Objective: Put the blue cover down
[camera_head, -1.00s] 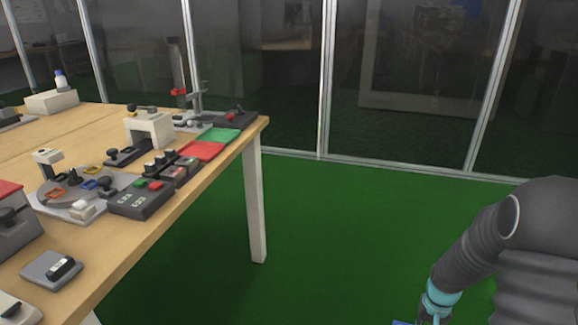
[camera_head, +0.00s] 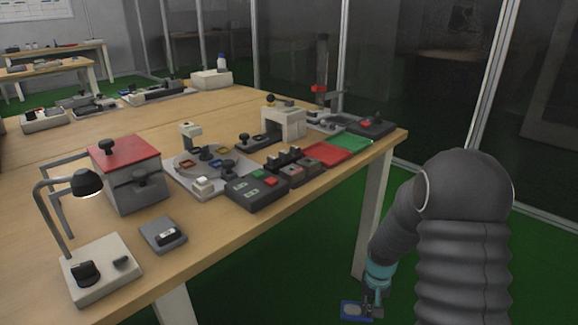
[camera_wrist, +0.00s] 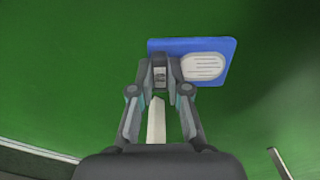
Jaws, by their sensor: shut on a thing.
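The blue cover (camera_head: 350,310) is a flat blue plate with a pale ribbed oval pad. In the wrist view the blue cover (camera_wrist: 226,50) extends past the fingertips, mostly to the right. My gripper (camera_head: 372,308) is shut on its near edge; in the wrist view my gripper (camera_wrist: 160,80) hides part of the plate. In the head view it hangs over the green floor, off the table's right front edge and lower than the tabletop.
The wooden table (camera_head: 110,290) carries a desk lamp (camera_head: 85,185), a red-topped box (camera_head: 125,160), a control box (camera_head: 256,192), a red mat (camera_head: 328,153) and a green mat (camera_head: 350,142). Glass panels stand behind. Green floor lies below.

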